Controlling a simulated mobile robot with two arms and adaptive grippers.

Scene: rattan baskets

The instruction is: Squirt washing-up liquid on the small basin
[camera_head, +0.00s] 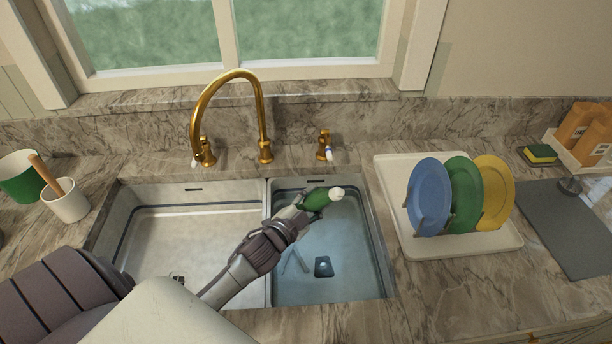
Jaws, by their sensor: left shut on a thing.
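My left gripper (300,208) is shut on a green washing-up liquid bottle (318,198) with a white cap. The bottle is tilted on its side, its cap pointing right. Gripper and bottle are above the small basin (345,270), the right one of the two sink basins. The small basin has a dark square drain (323,266) in its floor. My fingers and wrist hide part of the bottle and part of the basin's left side. I cannot tell whether liquid is coming out. My right gripper is not in view.
The larger basin (200,232) lies to the left, under the gold tap (228,78). A dish rack (480,246) with blue, green and yellow plates stands right of the sink. A green pot (20,180) and a white pot (66,205) stand at the left.

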